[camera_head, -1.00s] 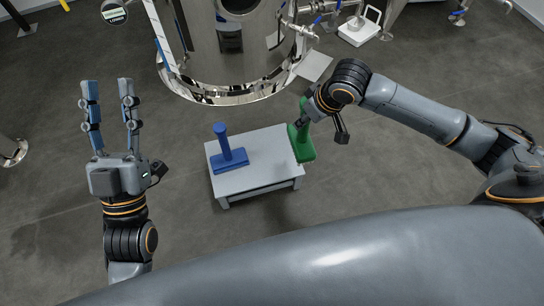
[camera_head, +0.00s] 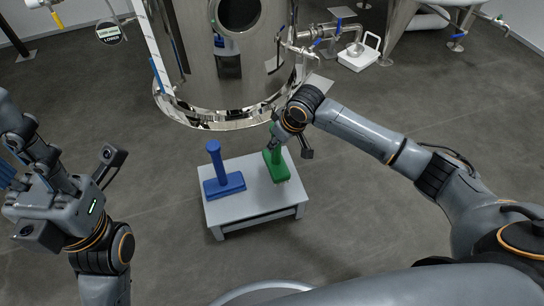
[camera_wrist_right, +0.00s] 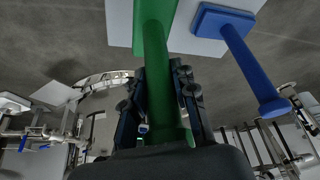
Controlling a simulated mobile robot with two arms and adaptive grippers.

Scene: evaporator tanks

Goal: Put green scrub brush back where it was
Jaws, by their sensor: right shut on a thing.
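The green scrub brush (camera_head: 278,167) is upright over the right part of a small grey table (camera_head: 253,206). I cannot tell whether its base touches the tabletop. My right gripper (camera_head: 276,142) is shut on the brush's handle from above. In the right wrist view the gripper (camera_wrist_right: 160,80) has its fingers on both sides of the green handle (camera_wrist_right: 155,50). A blue scrub brush (camera_head: 222,182) stands on the table's left part, handle up, apart from the green one. My left gripper (camera_head: 14,178) is at the left edge, empty as far as visible, its fingers partly cut off.
A large steel tank (camera_head: 215,60) stands just behind the table. A white scale (camera_head: 360,55) with a metal scoop is on the floor at the back right. The tabletop between the two brushes and in front is clear.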

